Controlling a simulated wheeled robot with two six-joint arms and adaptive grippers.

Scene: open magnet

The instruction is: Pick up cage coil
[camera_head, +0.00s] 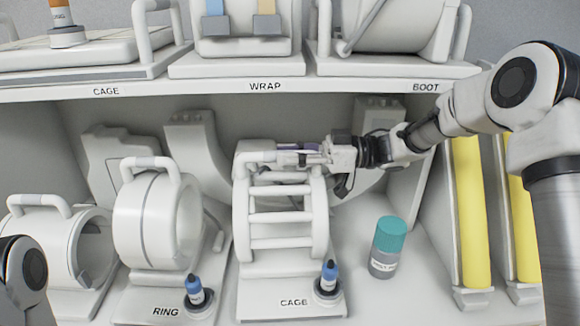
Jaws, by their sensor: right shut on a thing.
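The cage coil (281,216) is a white frame with several horizontal bars. It stands upright on the lower shelf above the label CAGE, between the ring coil and a teal-capped bottle. My right gripper (305,157) reaches in from the right and is shut on the top part of the cage coil, near its handle. The exact finger contact is small and partly hidden. My left gripper is out of view; only part of my left arm shows at the lower left edge.
The ring coil (157,220) stands to the left, with another white coil (62,250) further left. A teal-capped bottle (388,247) stands close on the right. Yellow pads (470,210) lean at the right. The upper shelf edge (230,90) runs just above the gripper.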

